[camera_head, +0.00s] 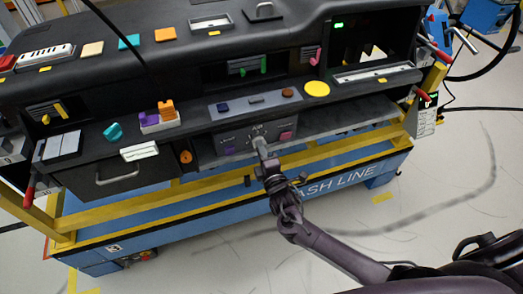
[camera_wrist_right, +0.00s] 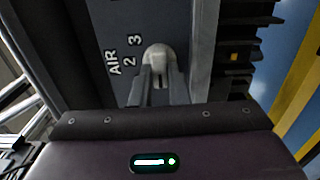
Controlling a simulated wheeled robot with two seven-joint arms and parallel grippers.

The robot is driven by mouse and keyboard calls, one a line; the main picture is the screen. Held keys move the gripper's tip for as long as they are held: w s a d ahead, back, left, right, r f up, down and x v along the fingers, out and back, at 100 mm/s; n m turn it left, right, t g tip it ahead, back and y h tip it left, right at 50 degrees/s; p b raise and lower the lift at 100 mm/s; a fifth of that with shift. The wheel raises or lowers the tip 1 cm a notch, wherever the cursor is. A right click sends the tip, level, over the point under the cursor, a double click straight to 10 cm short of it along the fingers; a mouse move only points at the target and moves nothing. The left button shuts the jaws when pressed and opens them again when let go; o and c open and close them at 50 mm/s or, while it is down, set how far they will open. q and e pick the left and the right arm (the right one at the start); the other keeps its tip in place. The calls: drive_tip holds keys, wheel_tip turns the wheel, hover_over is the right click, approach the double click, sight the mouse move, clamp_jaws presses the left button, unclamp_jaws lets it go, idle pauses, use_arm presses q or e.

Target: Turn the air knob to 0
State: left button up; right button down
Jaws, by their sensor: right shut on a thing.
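The air knob (camera_wrist_right: 157,56) is a light grey knob on a dark grey panel in the right wrist view. White lettering "AIR" and the numbers 2 and 3 show beside it; no 0 can be made out. My right gripper (camera_wrist_right: 158,90) has its two fingers on either side of the knob and is shut on it. In the head view my right gripper (camera_head: 260,146) reaches the control panel (camera_head: 230,142) low in the middle of the dashboard and hides most of the knob. My left gripper is not in view.
A purple button (camera_head: 229,150) and a pink button (camera_head: 286,136) flank the knob. An orange round knob (camera_head: 186,157) is to the left. A drawer with a handle (camera_head: 118,178) is further left. A blue and yellow cart frame (camera_head: 200,215) runs below the dashboard.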

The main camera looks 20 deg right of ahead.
drive_tip(key=c, duration=1.4)
unclamp_jaws()
drive_tip(key=s, duration=0.7)
drive_tip(key=shift+s+b, duration=0.4)
drive_tip(key=shift+d, duration=0.1)
